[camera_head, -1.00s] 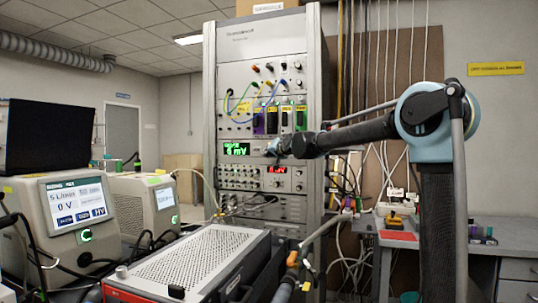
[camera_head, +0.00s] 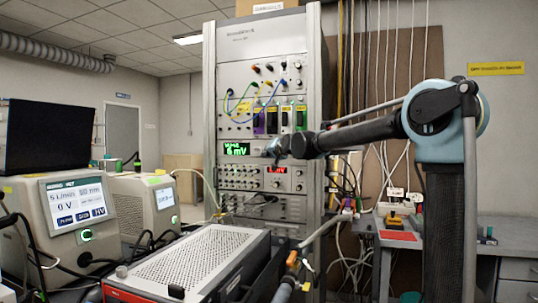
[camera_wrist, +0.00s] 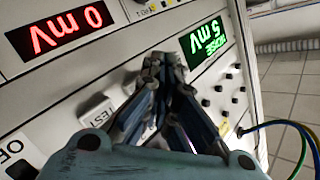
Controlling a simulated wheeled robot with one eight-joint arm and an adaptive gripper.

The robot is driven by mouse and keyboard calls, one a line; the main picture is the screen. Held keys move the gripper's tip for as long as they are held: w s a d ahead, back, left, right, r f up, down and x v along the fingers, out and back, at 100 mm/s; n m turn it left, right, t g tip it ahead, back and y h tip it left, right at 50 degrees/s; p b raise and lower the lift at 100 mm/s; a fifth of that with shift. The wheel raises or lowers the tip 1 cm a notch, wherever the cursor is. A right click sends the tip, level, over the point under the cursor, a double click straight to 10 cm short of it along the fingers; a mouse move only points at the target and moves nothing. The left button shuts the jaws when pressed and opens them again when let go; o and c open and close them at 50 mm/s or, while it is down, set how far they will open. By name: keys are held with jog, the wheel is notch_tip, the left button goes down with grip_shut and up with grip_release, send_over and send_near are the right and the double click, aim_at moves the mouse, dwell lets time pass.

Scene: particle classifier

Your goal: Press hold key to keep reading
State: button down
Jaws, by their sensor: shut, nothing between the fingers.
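The instrument panel (camera_wrist: 122,62) fills the wrist view, which is turned nearly upside down. A green display (camera_wrist: 204,43) reads 5 mV, and a red display (camera_wrist: 60,31) reads 0 mV. My gripper (camera_wrist: 160,62) is shut and empty, its fingertips over the panel between the two displays. I cannot tell whether they touch it. A light key marked TEST (camera_wrist: 97,112) lies beside the fingers. No key marked hold can be made out; the fingers hide part of the panel. In the head view, my gripper (camera_head: 274,148) is at the rack, right of the green display (camera_head: 237,149).
The tall rack (camera_head: 210,90) has cables plugged in above the green display. A perforated metal box (camera_head: 195,258) stands in front of it. Instruments with screens (camera_head: 76,203) stand at the left. Blue and yellow cables (camera_wrist: 300,130) hang at the wrist view's right.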

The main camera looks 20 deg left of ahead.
jog(key=shift+s, duration=0.15)
jog(key=shift+s+a, duration=0.15)
jog(key=shift+s, duration=2.3)
jog(key=s+d+f+g+h, duration=0.1)
jog(key=s+d+f+h, duration=0.2)
jog(key=d+f, duration=0.55)
jog(key=s+d+f+g+h, duration=0.1)
jog(key=s+d+f+h, duration=0.2)
jog(key=d, duration=1)
jog(key=s+d+f+g+h, duration=0.1)
jog(key=s+d+f+h, duration=0.15)
jog(key=d+f, duration=0.65)
jog(key=s+d+f+g, duration=0.2)
jog(key=s+d+f, duration=0.5)
jog(key=s, duration=0.3)
jog(key=s+d+f+g+h, duration=0.1)
jog(key=s+d+f+g, duration=0.1)
jog(key=s+d+f, duration=0.5)
jog(key=s+d+f+g+h, duration=0.1)
jog(key=s+d+f+g, duration=0.2)
jog(key=s+d+f, duration=0.4)
jog(key=s+f, duration=0.3)
jog(key=s, duration=0.4)
jog(key=shift+s+f+m, duration=0.15)
jog(key=shift+f+m, duration=0.15)
jog(key=shift+f, duration=0.05)
